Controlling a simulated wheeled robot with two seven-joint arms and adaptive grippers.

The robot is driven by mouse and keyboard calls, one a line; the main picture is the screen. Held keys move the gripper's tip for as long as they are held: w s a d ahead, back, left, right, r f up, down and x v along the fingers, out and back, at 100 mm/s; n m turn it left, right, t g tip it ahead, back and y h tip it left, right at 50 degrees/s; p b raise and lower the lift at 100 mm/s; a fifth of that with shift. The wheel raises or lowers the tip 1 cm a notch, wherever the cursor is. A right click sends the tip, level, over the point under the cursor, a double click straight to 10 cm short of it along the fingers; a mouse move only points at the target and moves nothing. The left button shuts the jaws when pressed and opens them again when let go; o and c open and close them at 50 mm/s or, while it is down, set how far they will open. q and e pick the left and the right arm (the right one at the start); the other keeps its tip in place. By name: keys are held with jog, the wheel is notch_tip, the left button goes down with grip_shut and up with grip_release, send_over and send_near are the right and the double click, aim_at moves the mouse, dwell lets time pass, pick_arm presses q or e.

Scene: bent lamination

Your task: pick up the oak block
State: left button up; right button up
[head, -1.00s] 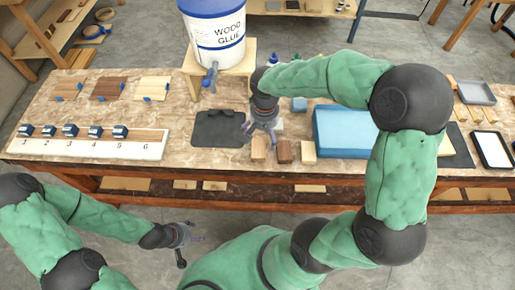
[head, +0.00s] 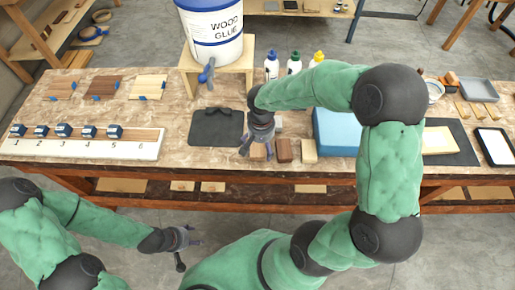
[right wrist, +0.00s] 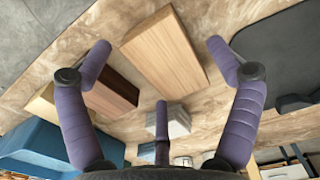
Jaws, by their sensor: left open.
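The oak block, which I take to be the light brown block (head: 257,153), stands leftmost of three wood blocks near the table's front edge. My right gripper (head: 256,146) is above it and partly hides it. In the right wrist view the oak block (right wrist: 166,53) lies between the spread purple fingers of my right gripper (right wrist: 159,50), not visibly touched. The right gripper is open and empty. My left gripper (head: 191,240) is open and empty, low in front of the table at the left.
A dark brown block (head: 284,150) and a pale block (head: 309,151) stand close to the right. A blue box (head: 337,134) lies beyond them. A black mat (head: 216,128) is to the left, and the glue bucket (head: 212,35) stands on a wooden stand (head: 248,55) behind.

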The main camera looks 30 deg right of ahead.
jog(key=c, duration=0.8)
